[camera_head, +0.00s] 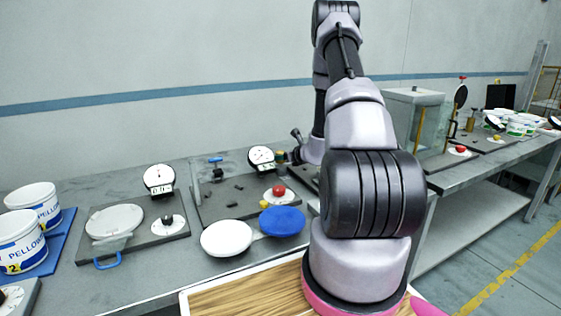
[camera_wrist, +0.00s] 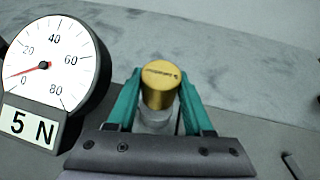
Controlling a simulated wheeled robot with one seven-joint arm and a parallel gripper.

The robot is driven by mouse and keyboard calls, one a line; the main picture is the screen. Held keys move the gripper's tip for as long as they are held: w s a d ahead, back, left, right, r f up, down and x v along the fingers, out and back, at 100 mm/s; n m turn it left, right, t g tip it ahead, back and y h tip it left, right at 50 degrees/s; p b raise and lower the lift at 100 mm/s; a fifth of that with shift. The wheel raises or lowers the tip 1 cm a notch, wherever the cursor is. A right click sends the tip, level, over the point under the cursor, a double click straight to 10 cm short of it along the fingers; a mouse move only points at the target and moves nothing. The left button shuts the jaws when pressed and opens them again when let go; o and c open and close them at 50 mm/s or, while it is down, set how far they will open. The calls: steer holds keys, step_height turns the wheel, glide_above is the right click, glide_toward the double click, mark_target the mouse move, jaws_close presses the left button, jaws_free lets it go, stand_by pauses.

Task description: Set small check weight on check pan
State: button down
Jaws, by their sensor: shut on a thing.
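In the wrist view my gripper (camera_wrist: 161,78) has its two green fingers shut on a small brass-coloured cylinder, the check weight (camera_wrist: 159,88), with dark lettering on its top. A pale, round, partly see-through thing (camera_wrist: 156,120) shows just below the weight, between the fingers; I cannot tell whether it is the check pan or whether the weight touches it. A dial gauge (camera_wrist: 50,63) marked 5 N stands to the left, its red needle near the low end. In the head view my arm hides the weight and most of the gripper.
In the head view a dial (camera_head: 261,158), a red button (camera_head: 279,190) and small dark parts are on the bench left of my arm. A white disc (camera_head: 226,238) and a blue disc (camera_head: 282,221) are at the front. Buckets (camera_head: 20,243) stand far left. A clear-sided cabinet (camera_head: 414,122) stands right.

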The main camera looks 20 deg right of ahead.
steer(key=shift+f, duration=0.75)
steer(key=shift+c, duration=1.5)
jaws_free()
steer(key=shift+f, duration=0.15)
